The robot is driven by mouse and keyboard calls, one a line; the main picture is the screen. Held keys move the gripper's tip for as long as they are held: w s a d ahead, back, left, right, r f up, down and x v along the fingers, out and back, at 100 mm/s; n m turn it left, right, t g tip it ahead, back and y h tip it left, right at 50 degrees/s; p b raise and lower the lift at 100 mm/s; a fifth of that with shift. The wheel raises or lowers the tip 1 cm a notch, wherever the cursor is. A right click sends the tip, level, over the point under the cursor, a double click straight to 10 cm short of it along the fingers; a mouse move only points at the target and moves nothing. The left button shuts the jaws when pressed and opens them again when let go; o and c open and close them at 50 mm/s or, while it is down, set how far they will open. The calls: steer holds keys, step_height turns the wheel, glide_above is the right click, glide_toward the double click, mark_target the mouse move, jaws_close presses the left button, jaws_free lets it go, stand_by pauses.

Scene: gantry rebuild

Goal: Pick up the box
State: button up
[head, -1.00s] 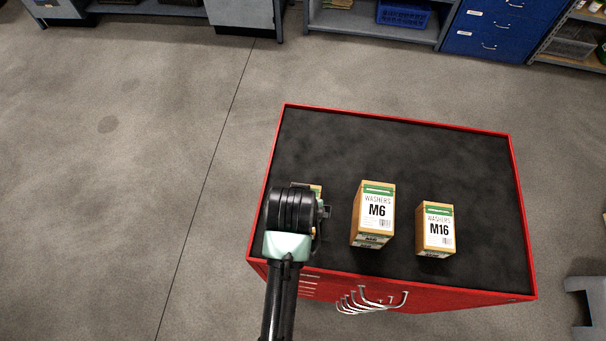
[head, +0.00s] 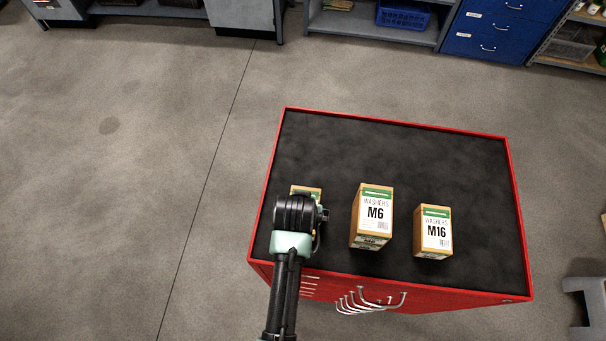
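Three washer boxes stand upright in a row on the black top of a red tool cabinet. The M6 box (head: 372,215) is in the middle and the M16 box (head: 433,231) is to the right. A third box (head: 306,191) at the left is mostly hidden behind my gripper (head: 306,200); only its top edge shows, and its label cannot be read. My gripper is over or in front of this left box. Its fingers are hidden by my wrist, so I cannot tell whether they are open or touch the box.
The red cabinet (head: 508,180) has a raised rim around its black top, which is clear behind the boxes. Silver handles (head: 368,302) stick out at its front. Blue drawers (head: 497,28) and grey shelving stand at the back. Open floor lies to the left.

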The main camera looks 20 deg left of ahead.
steer(key=shift+f, duration=0.2)
stand_by(0.4)
steer(key=shift+w, duration=0.1)
jaws_close()
